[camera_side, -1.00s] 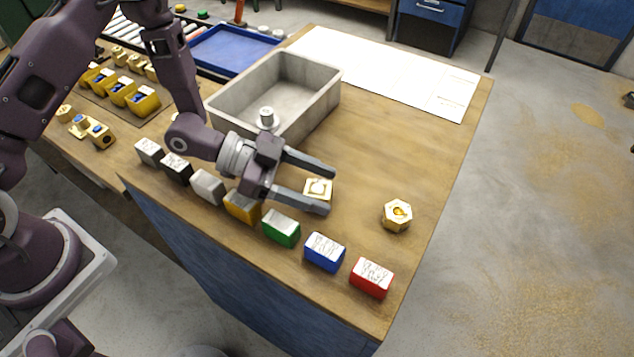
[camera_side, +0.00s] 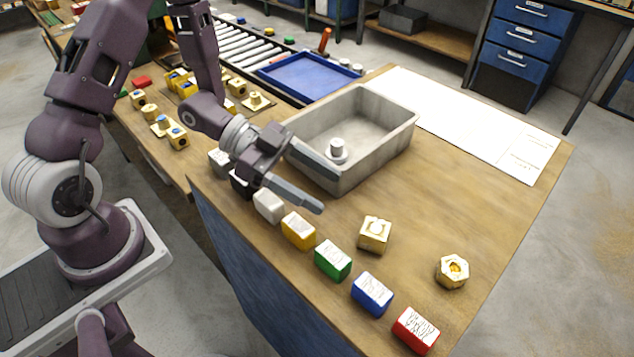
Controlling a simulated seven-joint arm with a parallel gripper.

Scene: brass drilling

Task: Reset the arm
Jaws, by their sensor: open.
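My gripper (camera_side: 330,194) is open and empty, its two fingers pointing right above the wooden bench (camera_side: 470,200). It hangs in front of the near wall of the grey bin (camera_side: 398,143), and its fingers overlap that wall in the picture. A square brass part (camera_side: 375,233) with a round top sits on the bench, to the right of and below my fingertips and apart from them. A hexagonal brass part (camera_side: 452,271) sits further right. My arm reaches in from the left.
A row of blocks runs along the bench's front edge: white (camera_side: 269,206), yellow (camera_side: 298,230), green (camera_side: 332,260), blue (camera_side: 372,293), red (camera_side: 415,330). A small pale cylinder (camera_side: 337,147) shows in the bin. A blue tray (camera_side: 310,77) and white sheets (camera_side: 465,125) lie behind.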

